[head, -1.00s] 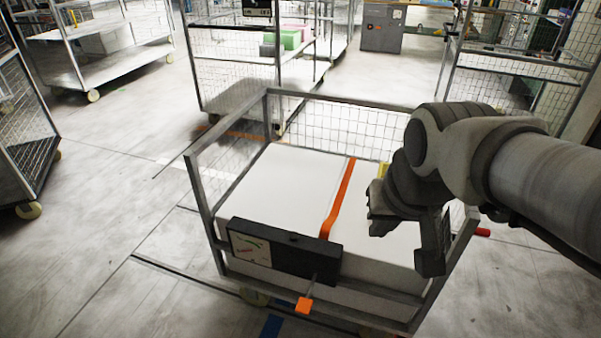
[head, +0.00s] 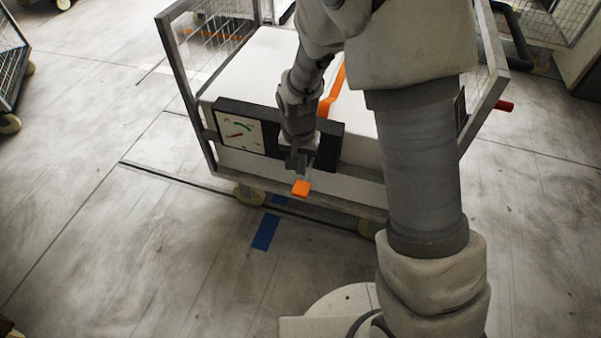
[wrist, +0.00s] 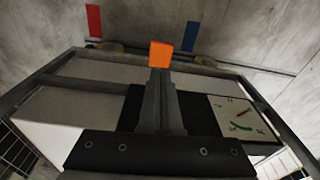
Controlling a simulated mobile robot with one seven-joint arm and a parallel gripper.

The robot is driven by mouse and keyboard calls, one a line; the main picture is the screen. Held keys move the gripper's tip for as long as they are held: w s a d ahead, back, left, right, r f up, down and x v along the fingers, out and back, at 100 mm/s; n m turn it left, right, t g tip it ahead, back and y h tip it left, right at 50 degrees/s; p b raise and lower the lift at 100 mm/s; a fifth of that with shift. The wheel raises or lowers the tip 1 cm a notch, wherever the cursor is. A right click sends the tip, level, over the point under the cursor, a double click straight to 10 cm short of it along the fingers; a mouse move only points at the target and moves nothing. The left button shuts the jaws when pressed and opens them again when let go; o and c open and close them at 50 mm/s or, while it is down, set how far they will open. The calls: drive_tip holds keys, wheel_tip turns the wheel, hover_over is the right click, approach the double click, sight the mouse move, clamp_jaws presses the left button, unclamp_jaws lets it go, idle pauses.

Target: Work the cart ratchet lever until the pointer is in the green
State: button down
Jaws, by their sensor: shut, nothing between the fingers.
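The ratchet lever ends in an orange tip (head: 301,187) that sticks out low at the front of the cart's black ratchet box (head: 328,143). The tip also shows in the wrist view (wrist: 161,54), just beyond my fingers. My gripper (head: 298,163) is shut with nothing held, pointing down in front of the box, close above the orange tip. I cannot tell whether it touches the lever, whose shaft is mostly hidden. The white gauge (head: 240,134) has a green arc and a small red pointer, which seems to lie left of and below the green. The gauge also shows in the wrist view (wrist: 245,120).
An orange strap (head: 335,88) runs over the white load (head: 260,65) in the mesh-sided cart. A red handle (head: 504,106) sticks out on the right. Blue floor tape (head: 265,232) lies in front, where the floor is mostly clear. Another cart (head: 12,60) stands at left.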

sight(300, 191)
drive_tip(key=shift+a+f, duration=0.1)
drive_tip(key=shift+f, duration=0.35)
drive_tip(key=shift+f, duration=0.1)
drive_tip(key=f+b, duration=0.1)
drive_tip(key=f, duration=0.1)
drive_tip(key=f+b, duration=0.4)
drive_tip(key=shift+w+f, duration=0.35)
drive_tip(key=shift+f, duration=0.05)
wheel_tip(300, 191, down, 4)
drive_tip(key=b, duration=0.3)
drive_tip(key=shift+f, duration=0.25)
drive_tip(key=shift+r, duration=0.1)
